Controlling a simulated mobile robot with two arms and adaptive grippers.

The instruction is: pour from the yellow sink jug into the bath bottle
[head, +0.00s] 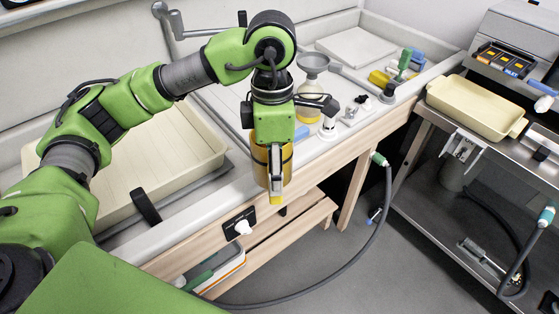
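The yellow sink jug (261,166) hangs at the front rim of the sink, largely hidden behind my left gripper (275,182). My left gripper comes down over it from above and appears shut on it, though the far finger is hidden. The jug looks roughly upright; its mouth and contents are hidden. The bath bottle (309,106) stands behind and to the right of the gripper, pale with yellowish contents low down. A grey funnel (312,62) sits in its neck. The jug and bottle are apart. My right gripper is not in view.
A large cream tray (165,165) lies in the sink at left. White fittings (328,129) stand right of the bottle, with coloured items (404,63) beyond. A cream tray (476,105) sits on the steel bench at right. A grey hose (375,232) loops across the floor.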

